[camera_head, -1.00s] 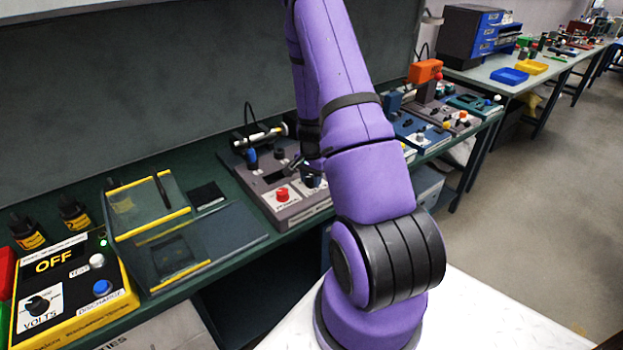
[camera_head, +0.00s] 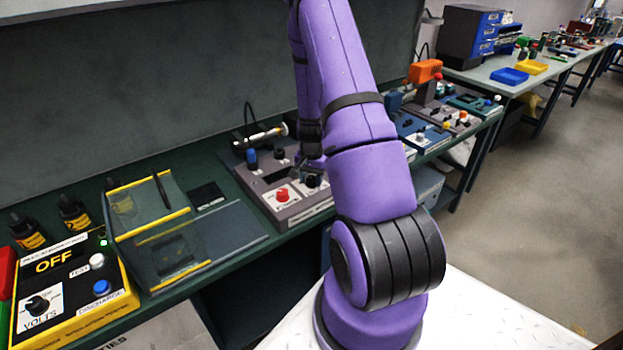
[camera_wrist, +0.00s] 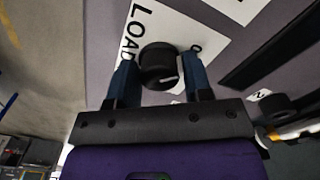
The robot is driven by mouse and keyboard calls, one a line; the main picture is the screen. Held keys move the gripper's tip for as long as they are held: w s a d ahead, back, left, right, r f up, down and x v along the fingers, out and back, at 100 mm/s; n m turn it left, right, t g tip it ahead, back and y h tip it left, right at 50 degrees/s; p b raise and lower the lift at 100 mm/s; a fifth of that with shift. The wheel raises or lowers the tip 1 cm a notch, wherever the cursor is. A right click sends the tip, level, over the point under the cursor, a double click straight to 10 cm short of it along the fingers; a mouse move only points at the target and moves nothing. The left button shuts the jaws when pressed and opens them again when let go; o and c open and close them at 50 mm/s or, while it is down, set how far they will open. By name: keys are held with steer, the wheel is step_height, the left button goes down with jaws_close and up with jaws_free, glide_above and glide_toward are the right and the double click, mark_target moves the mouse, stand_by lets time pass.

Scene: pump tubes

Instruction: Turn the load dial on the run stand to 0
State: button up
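The load dial (camera_wrist: 160,66) is a black round knob on a white label marked LOAD, near the middle of the wrist view. A white line shows at its right edge. Small marks lie to its right, partly hidden by a finger and too small to read surely. My gripper (camera_wrist: 161,72) is open, its two blue fingers on either side of the dial. A thin gap seems to show on the right; contact on the left is unclear. In the head view the dial (camera_head: 312,181) sits at the front right of the grey run stand (camera_head: 290,213), below my gripper.
A red button (camera_head: 282,195) is left of the dial on the stand. A cylinder (camera_head: 262,136) lies across the stand's back. A clear-lidded box (camera_head: 150,235) and a yellow power unit (camera_head: 120,304) stand to the left, other devices to the right.

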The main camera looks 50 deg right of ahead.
mark_target(311, 178)
steer(key=shift+o, duration=1.1)
step_height(311, 178, up, 11)
steer(key=shift+f, duration=0.1)
